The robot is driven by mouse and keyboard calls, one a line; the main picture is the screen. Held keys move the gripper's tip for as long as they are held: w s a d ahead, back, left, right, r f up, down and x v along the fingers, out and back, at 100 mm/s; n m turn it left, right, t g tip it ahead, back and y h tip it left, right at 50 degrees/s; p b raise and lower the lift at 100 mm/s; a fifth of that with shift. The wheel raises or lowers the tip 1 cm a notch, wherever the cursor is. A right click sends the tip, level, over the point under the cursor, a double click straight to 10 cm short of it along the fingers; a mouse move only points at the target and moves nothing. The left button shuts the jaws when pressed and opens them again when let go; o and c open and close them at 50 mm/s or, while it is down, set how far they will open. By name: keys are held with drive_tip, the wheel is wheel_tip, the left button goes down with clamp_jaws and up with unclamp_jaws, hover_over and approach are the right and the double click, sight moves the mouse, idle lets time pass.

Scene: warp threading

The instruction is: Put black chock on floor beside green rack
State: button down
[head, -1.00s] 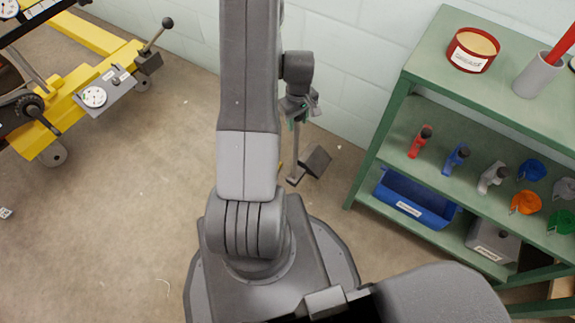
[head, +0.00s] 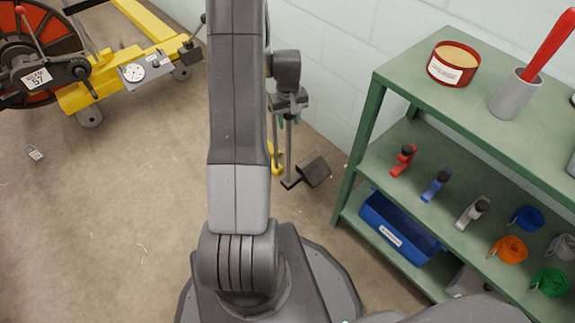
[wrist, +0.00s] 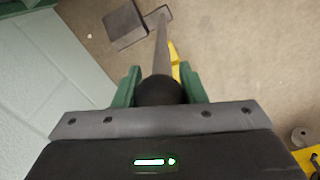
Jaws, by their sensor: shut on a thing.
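The black chock (head: 313,170) is a dark block on a foot plate with a thin upright rod (head: 289,148). My gripper (head: 288,119) is shut on the top of this rod, and the block hangs below it, low near the floor. I cannot tell whether it touches the floor. In the wrist view the block (wrist: 122,27) shows past the green fingers, and the rod's round black knob (wrist: 158,92) sits between them. The green rack (head: 366,135) stands to the right of the chock, with a gap between them.
The rack holds a red tin (head: 453,63), a grey cup (head: 515,95), coloured tools and spools, and a blue bin (head: 398,230). A yellow piece (head: 275,158) stands just behind the rod. A yellow wheeled frame (head: 85,97) is at the upper left. The floor (head: 120,200) between is clear.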

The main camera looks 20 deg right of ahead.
sight(289, 139)
wheel_tip(289, 139, down, 9)
drive_tip(key=b, duration=0.3)
drive_tip(key=shift+f, duration=0.2)
drive_tip(key=shift+f, duration=0.15)
drive_tip(key=c, duration=0.9)
unclamp_jaws()
wheel_tip(289, 139, up, 12)
drive_tip(key=p, duration=0.4)
drive_tip(key=shift+a, duration=0.15)
